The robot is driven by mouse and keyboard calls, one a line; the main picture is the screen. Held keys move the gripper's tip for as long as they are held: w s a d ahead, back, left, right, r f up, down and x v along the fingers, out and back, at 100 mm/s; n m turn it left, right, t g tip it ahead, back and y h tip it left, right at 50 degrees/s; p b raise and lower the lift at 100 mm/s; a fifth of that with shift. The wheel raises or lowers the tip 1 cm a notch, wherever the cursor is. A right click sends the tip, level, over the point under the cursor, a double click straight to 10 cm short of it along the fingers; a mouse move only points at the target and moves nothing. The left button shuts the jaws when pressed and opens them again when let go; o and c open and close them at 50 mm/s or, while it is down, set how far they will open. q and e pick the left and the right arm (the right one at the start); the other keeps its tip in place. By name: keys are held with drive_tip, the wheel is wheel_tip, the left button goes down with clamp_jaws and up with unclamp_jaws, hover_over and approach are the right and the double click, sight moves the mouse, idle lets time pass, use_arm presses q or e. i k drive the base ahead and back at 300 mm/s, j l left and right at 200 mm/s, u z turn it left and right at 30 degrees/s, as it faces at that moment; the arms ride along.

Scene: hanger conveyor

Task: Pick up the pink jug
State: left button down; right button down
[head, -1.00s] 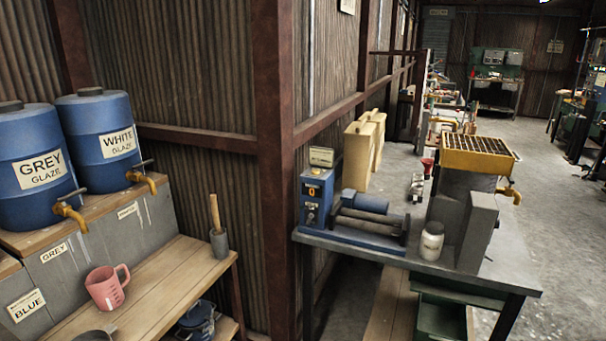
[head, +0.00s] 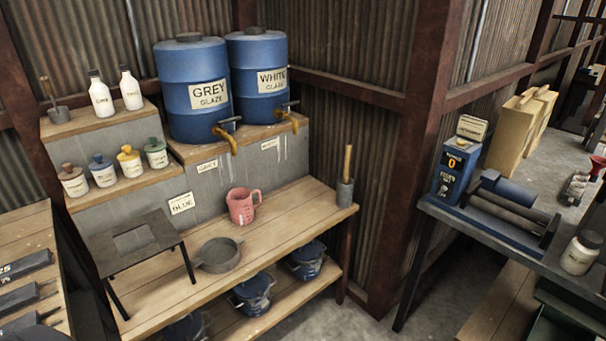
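The pink jug (head: 241,207) stands upright on the wooden bench (head: 292,208), near the middle of the head view. Its handle points to the right, and dark markings show on its side. It stands in front of the grey panel below the blue barrels, and nothing touches it. Neither of my grippers shows in the head view.
A grey sieve (head: 219,255) and a dark stand (head: 133,245) are left of the jug. A grey pot with a wooden stick (head: 345,191) stands at the bench's right end. The grey glaze barrel (head: 193,95) and white glaze barrel (head: 262,80) have taps above the bench.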

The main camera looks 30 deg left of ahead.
sight(247, 204)
drive_tip(key=u, duration=1.25)
drive_tip(key=i+l, duration=0.1)
drive_tip(key=l, duration=0.2)
